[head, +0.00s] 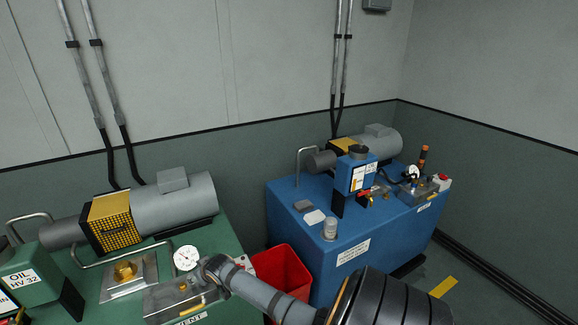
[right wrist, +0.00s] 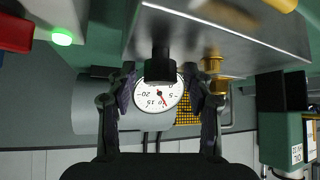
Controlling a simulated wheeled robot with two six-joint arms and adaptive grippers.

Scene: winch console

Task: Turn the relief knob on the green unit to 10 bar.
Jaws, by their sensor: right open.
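The green unit (head: 115,275) stands at the lower left of the head view. Its white gauge (head: 187,258) sits by the metal block (head: 165,303). In the right wrist view, which is upside down, the black relief knob (right wrist: 160,66) stands out from the metal block. The gauge (right wrist: 152,100) is partly behind the knob; its red needle lies near the 10, too small to read exactly. My right gripper (right wrist: 162,76) is open, one finger on each side of the knob; I cannot tell whether they touch it. My left gripper is out of view.
A red bin (head: 283,268) stands between the green unit and the blue unit (head: 315,258). A red-topped box (right wrist: 15,33) with a green light is close beside the block. A brass fitting (right wrist: 211,62) is near the other finger. My right arm crosses the green unit's front corner.

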